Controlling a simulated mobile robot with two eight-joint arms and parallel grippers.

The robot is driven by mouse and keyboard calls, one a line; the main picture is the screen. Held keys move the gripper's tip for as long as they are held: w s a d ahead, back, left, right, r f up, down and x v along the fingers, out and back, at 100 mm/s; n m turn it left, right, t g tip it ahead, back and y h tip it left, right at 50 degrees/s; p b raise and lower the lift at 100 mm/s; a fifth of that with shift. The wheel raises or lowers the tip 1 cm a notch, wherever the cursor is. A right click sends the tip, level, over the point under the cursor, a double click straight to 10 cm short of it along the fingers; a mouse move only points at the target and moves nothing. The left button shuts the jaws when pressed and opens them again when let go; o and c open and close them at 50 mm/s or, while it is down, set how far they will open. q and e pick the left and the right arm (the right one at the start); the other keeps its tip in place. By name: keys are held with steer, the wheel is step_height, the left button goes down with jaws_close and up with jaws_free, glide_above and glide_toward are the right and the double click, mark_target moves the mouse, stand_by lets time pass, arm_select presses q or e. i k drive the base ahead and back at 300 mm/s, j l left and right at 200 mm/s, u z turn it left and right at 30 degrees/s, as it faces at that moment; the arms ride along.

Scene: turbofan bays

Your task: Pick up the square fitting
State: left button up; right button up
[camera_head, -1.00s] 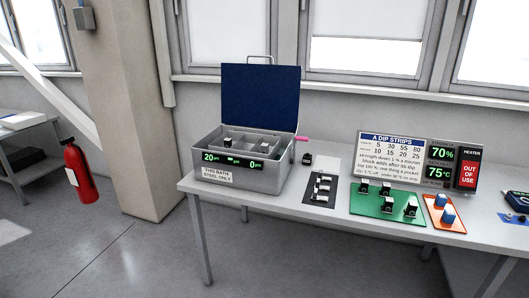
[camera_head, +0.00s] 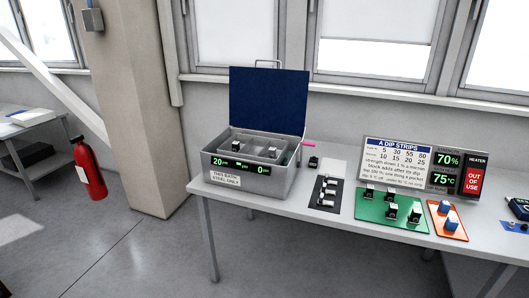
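Several small black-and-silver fittings stand on the bench, too small in this view to tell which one is the square fitting. Some lie in a row on a black mat (camera_head: 317,201), such as one fitting (camera_head: 326,202) at its near end. Others stand on a green mat (camera_head: 376,211), such as one fitting (camera_head: 414,215) at its right. A lone dark block (camera_head: 314,162) stands behind the black mat. Small pieces also show inside the open grey bath (camera_head: 281,182), partly hidden by its walls. Neither of my grippers is in view.
The bath's blue lid (camera_head: 268,100) stands up. An orange mat (camera_head: 435,211) holds blue blocks (camera_head: 451,225). A sign panel (camera_head: 397,160) and displays stand behind the mats. The bench (camera_head: 300,222) has a clear front strip. A red extinguisher (camera_head: 88,170) is at left.

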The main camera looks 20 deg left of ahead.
mark_target(272, 150)
steer(key=i+j+u, duration=1.05)
steer(key=u, duration=0.25)
steer(key=i+u, duration=0.85)
steer(key=i+j+u, duration=0.1)
steer(key=i, duration=0.6)
steer(key=i+j+u, duration=0.15)
steer(key=i, duration=0.6)
steer(key=i+l+z, duration=0.1)
steer(key=i+z, duration=0.2)
steer(key=z, duration=0.2)
steer(key=i+z, duration=0.35)
steer(key=z, duration=0.15)
steer(key=i+j+z, duration=0.2)
steer(key=z, duration=0.25)
steer(key=i+z, duration=0.2)
steer(key=z, duration=0.2)
steer(key=i+z, duration=0.2)
steer(key=z, duration=0.25)
steer(key=i+z, duration=0.2)
steer(key=z, duration=0.2)
steer(key=i+j+z, duration=0.15)
steer(key=z, duration=0.25)
steer(key=i+z, duration=0.3)
steer(key=i+j+z, duration=0.2)
steer(key=z, duration=0.15)
steer(key=i+l, duration=0.35)
steer(key=l, duration=0.15)
